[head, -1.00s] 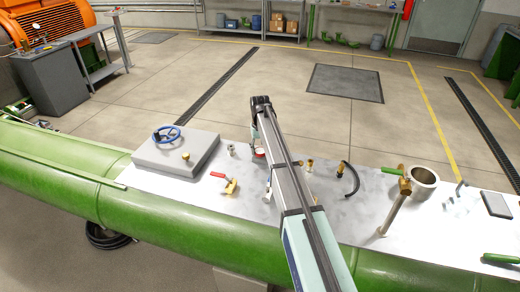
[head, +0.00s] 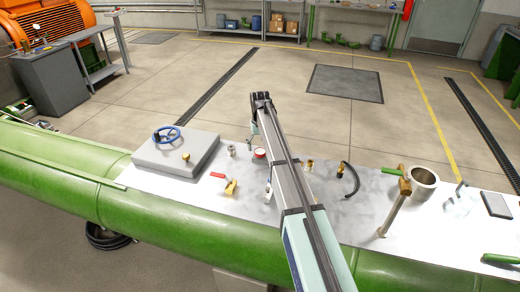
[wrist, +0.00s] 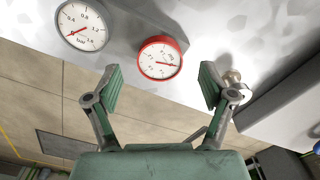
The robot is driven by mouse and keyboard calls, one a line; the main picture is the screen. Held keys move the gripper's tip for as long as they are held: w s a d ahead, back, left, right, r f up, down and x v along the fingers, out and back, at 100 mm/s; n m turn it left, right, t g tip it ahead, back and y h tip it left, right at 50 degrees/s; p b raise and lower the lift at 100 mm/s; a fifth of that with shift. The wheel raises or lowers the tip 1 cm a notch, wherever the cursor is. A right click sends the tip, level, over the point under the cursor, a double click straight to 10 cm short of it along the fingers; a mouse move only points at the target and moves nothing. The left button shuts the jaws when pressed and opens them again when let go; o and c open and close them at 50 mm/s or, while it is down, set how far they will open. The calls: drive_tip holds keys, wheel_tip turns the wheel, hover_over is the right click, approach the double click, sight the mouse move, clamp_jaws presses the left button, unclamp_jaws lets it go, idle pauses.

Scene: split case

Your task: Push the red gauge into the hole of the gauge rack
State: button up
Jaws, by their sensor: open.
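The red gauge (wrist: 160,58), a white dial in a red rim, stands just beyond the fingertips in the wrist view. In the head view the red gauge (head: 259,153) shows beside my arm. My gripper (wrist: 161,84) is open and empty, its fingers apart on either side of the gauge's picture position. In the head view my gripper (head: 253,131) is partly hidden by the arm. A dark-rimmed gauge (wrist: 83,25) is left of the red one. A grey strip lies behind both gauges; I cannot tell whether it is the gauge rack, and no hole shows.
A grey box with a blue handwheel (head: 166,134) stands left on the white tabletop (head: 350,208). A red-handled valve (head: 230,187), brass fittings (head: 310,164), a black hose (head: 350,178) and a metal cup (head: 424,181) stand around my arm.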

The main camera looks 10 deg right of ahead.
sight(260, 151)
wheel_tip(260, 151, up, 10)
idle(0.4)
